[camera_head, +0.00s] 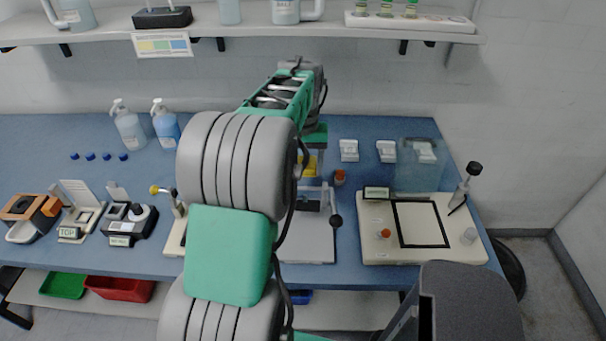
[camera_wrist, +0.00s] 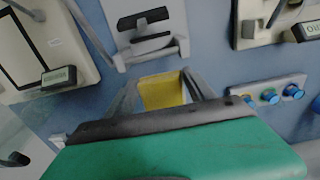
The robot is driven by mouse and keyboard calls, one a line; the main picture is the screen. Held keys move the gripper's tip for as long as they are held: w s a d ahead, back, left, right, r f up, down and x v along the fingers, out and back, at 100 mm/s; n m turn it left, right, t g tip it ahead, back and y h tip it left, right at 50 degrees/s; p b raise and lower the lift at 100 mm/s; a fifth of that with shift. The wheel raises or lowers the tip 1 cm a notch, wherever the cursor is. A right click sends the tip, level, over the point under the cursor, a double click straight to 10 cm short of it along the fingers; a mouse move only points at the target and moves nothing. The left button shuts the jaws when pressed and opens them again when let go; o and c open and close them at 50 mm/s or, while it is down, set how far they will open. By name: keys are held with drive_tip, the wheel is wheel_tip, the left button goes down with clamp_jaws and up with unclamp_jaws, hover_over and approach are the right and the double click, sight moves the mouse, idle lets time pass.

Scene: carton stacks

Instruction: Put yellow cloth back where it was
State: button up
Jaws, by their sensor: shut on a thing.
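The yellow cloth (camera_wrist: 163,91) is between the two fingers of my gripper (camera_wrist: 160,86) in the wrist view, with the fingers shut on it. In the head view only a small yellow part of the cloth (camera_head: 309,166) shows beside my arm, which hides most of my gripper. The cloth is over the blue bench (camera_head: 365,208); I cannot tell whether it touches the top.
A grey device with a black handle (camera_wrist: 146,22) stands close to the cloth. A rack with blue knobs (camera_wrist: 268,97) lies beside my gripper. A white panel with a black frame (camera_head: 423,223), a clear box (camera_head: 417,178) and an orange-capped item (camera_head: 340,177) stand to the right.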

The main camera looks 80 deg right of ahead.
sight(303, 170)
drive_tip(key=d+f, duration=0.1)
drive_tip(key=f, duration=0.1)
drive_tip(key=w+d+f+p, duration=0.1)
drive_tip(key=d+f, duration=0.2)
drive_tip(key=f, duration=0.1)
drive_tip(key=shift+w+d, duration=0.2)
drive_tip(key=shift+d, duration=0.05)
drive_tip(key=shift+f+p, duration=0.3)
drive_tip(key=shift+f, duration=1.15)
drive_tip(key=shift+f, duration=0.2)
drive_tip(key=o, duration=1.3)
drive_tip(key=shift+r, duration=0.1)
